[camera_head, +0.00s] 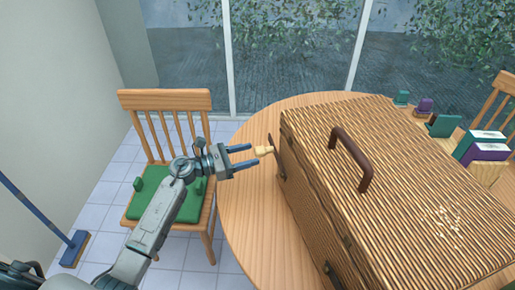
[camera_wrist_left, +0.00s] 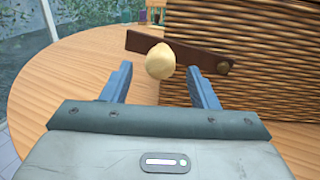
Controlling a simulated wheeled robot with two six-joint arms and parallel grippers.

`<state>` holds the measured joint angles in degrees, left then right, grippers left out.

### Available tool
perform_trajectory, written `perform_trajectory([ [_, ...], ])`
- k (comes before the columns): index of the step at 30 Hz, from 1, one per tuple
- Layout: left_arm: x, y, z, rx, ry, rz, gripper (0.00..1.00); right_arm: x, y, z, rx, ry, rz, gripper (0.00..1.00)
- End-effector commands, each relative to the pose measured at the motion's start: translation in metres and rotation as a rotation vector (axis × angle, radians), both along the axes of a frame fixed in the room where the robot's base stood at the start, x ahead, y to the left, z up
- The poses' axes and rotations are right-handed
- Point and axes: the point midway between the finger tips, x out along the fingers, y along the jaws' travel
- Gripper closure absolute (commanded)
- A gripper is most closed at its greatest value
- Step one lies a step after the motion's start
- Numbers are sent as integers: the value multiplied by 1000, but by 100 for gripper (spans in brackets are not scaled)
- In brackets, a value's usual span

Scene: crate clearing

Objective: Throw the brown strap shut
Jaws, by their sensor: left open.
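A wicker hamper (camera_head: 400,170) stands on the round table with its lid down. The brown strap (camera_head: 277,157) is on its left side. In the left wrist view the strap (camera_wrist_left: 195,52) runs from a round pivot on the wicker and sticks out past the hamper's edge, slightly tilted. A pale knob (camera_head: 264,151) stands out from the strap; it also shows in the left wrist view (camera_wrist_left: 160,62). My left gripper (camera_head: 250,155) is open and empty, pointing at the knob. The knob appears between its fingers, with no contact visible. My right gripper is out of view.
The round wooden table (camera_head: 245,200) has bare room left of the hamper. A brown handle (camera_head: 350,158) rises from the lid. Boxes (camera_head: 483,146) stand behind the hamper at right. A chair with a green cushion (camera_head: 165,195) stands at left, beneath my left arm.

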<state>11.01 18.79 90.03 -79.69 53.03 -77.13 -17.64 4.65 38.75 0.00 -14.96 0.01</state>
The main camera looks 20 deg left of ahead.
Motion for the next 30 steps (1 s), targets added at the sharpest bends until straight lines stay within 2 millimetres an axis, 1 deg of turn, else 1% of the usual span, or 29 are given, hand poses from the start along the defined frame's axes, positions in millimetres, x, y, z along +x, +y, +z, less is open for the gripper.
perform_trajectory([
  [1, 5, -8, 4, -4, -1, -1, 46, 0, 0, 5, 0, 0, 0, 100],
  [6, 18, -23, 2, -3, 0, 1, 46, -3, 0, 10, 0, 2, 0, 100],
  [11, 22, -28, 0, -2, 1, 0, 46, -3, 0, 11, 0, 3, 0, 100],
  [18, 22, -29, 0, -1, 1, 0, 46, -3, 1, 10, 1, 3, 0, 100],
  [20, 22, -29, 0, -1, 1, 0, 58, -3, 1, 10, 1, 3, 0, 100],
  [21, 22, -29, 0, -1, 1, 0, 66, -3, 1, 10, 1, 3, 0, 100],
  [26, 22, -28, 0, -1, 1, 0, 97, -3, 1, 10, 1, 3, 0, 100],
  [27, 22, -28, 0, -1, 1, 0, 100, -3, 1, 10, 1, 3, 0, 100],
  [30, 22, -28, 0, -1, 1, 0, 100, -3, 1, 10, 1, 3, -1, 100],
])
